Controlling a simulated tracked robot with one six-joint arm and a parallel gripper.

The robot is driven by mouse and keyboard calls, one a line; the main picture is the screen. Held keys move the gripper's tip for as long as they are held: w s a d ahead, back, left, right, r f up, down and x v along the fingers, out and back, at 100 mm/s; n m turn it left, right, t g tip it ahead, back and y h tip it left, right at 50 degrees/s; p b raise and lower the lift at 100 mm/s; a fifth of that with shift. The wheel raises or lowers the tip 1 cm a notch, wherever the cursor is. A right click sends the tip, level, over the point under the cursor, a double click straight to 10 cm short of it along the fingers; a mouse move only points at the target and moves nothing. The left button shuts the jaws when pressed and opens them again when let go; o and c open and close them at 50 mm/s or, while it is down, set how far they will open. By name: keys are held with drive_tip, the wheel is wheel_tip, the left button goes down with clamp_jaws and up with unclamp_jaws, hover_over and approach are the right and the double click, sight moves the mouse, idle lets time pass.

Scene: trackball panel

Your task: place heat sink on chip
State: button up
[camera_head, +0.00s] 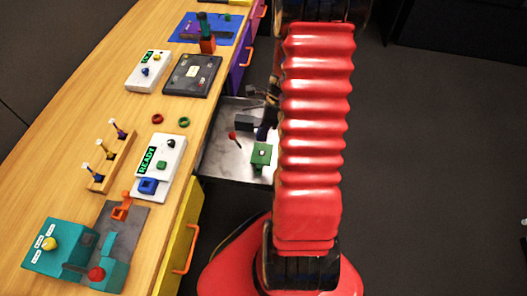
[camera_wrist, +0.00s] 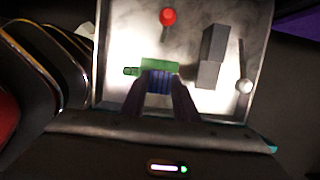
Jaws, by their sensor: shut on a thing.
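In the wrist view, my gripper (camera_wrist: 158,84) points down over an open metal drawer. It is shut on a blue ridged block (camera_wrist: 158,82), which looks like the finned heat sink. A green block (camera_wrist: 158,66) with a small green side piece lies just beyond the fingertips; I cannot tell whether it touches the blue block. In the head view, a green block (camera_head: 261,155) shows in the drawer, and my red arm hides most of the gripper and the blue block. A dark board (camera_head: 192,75) lies on the bench; I cannot make out for certain which part is the chip.
The drawer (camera_head: 220,160) also holds a red-knobbed lever (camera_wrist: 168,16), grey blocks (camera_wrist: 212,58) and a white-ball lever (camera_wrist: 244,86). Its walls stand close around my gripper. The bench carries a white READY panel (camera_head: 160,165), a teal device (camera_head: 60,245) and a wooden rack (camera_head: 112,158).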

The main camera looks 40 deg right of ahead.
approach(260, 152)
drive_tip(key=shift+w+a+f, duration=0.45)
drive_tip(key=shift+w+a, duration=0.05)
idle(0.4)
drive_tip(key=shift+f, duration=2.1)
drive_tip(key=shift+f, duration=0.1)
drive_tip(key=o, duration=1.1)
drive_tip(key=shift+c, duration=0.2)
drive_tip(key=v, duration=1.2)
